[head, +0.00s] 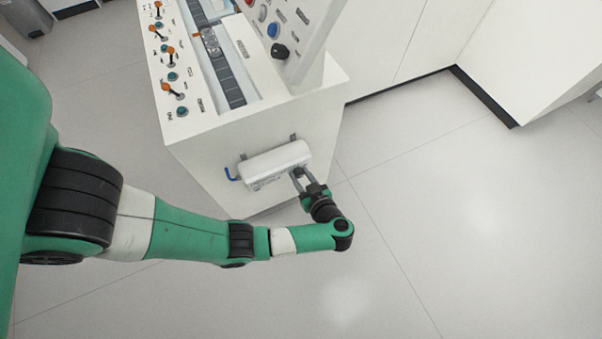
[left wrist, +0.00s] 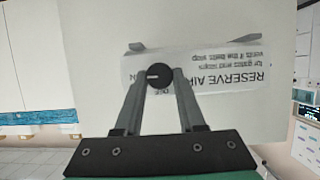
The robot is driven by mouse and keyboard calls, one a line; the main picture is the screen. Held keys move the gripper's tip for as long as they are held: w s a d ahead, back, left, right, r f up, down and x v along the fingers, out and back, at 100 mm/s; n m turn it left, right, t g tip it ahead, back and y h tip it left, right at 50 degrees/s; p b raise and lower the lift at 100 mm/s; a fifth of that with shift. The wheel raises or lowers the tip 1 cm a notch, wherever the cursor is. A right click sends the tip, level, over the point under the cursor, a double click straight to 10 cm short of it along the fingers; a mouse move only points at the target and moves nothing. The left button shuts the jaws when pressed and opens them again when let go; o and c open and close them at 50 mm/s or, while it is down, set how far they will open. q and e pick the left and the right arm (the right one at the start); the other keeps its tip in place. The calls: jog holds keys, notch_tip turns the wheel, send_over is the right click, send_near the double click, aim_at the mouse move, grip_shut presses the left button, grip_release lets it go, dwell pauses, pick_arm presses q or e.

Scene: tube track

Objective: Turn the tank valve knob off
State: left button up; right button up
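The white reserve air tank (head: 272,160) is mounted level on the near side of a white console. My left gripper (head: 299,180) reaches its right end from below. In the left wrist view, the tank (left wrist: 215,80) has an upside-down label reading RESERVE AIR. The round black valve knob (left wrist: 159,76) lies between my left gripper's fingertips (left wrist: 160,80), one finger on each side. I cannot tell whether they press on it. The knob's white mark points left, toward the ON lettering; OFF is printed below it, partly covered. My right gripper is not in view.
The console top (head: 215,60) carries orange-tipped switches, teal buttons and a dark track. An upright panel with a black knob (head: 279,50) and a blue button (head: 272,30) stands at its right. The floor (head: 460,220) is clear.

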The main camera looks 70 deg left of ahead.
pick_arm(q)
grip_shut()
